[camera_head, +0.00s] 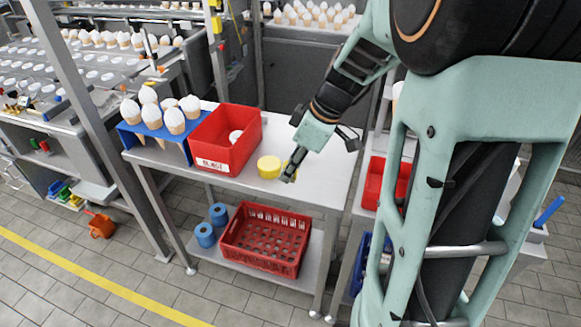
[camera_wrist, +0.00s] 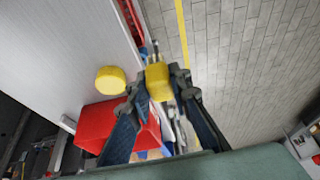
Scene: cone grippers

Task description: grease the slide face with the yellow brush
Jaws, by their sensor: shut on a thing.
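My gripper (camera_wrist: 158,82) is shut on a yellow block-like piece, which I take to be the yellow brush (camera_wrist: 157,76). A narrow greyish end sticks out beyond it in the wrist view. In the head view my gripper (camera_head: 290,173) hangs by the right part of the steel table, with a bit of yellow at its tip. A round yellow tub (camera_head: 269,166) stands on the table just left of my gripper; it also shows in the wrist view (camera_wrist: 110,80), apart from the fingers. I cannot make out the slide face for certain.
A red bin (camera_head: 222,155) and a blue rack (camera_head: 156,133) of cones stand on the steel table (camera_head: 318,178). Below are a red crate (camera_head: 265,238) and blue rolls (camera_head: 205,235). A cone machine (camera_head: 60,70) stands at the left. The tiled floor in front is largely clear.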

